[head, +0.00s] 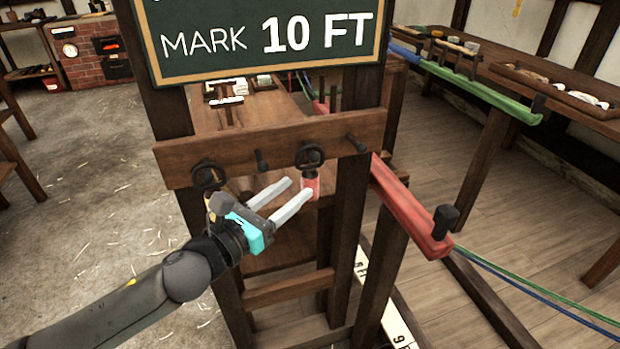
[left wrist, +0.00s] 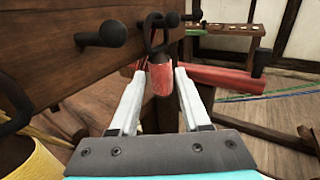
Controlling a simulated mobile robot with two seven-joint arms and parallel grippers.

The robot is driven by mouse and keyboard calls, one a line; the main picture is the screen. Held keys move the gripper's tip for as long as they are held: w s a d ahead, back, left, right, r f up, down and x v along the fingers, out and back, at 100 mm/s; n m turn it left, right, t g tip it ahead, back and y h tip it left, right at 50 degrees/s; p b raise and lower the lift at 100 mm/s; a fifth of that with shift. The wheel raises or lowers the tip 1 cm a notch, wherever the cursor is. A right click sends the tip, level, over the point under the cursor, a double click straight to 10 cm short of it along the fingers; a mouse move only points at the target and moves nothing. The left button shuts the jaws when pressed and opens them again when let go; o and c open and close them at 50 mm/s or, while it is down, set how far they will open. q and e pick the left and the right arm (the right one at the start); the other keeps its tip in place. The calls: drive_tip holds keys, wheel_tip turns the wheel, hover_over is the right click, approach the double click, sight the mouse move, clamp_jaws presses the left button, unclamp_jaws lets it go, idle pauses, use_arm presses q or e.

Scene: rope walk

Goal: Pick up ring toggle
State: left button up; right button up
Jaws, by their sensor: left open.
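A ring toggle with a black ring and a red grip (head: 311,188) hangs from a peg on the wooden crossbar, below the chalkboard. In the left wrist view its red grip (left wrist: 164,78) hangs between and just beyond the fingertips. My left gripper (head: 299,188) is open, with its pale fingers reaching toward the red grip. I cannot tell whether either finger touches it. A second black ring (head: 208,177) hangs farther left on the crossbar, and its lower part is mostly hidden behind my gripper. A yellow piece (left wrist: 30,160) shows below it in the left wrist view. My right gripper is out of view.
The wooden crossbar (head: 285,136) carries bare black pegs between and beside the rings. A chalkboard (head: 262,36) reading "MARK 10 FT" is above it. A red rail (head: 408,212) juts out at the right. Open floor (head: 85,235) lies at the left.

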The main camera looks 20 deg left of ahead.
sight(305, 181)
use_arm(q)
drive_tip(key=shift+x, duration=1.8)
clamp_jaws()
drive_tip(key=shift+r, duration=0.1)
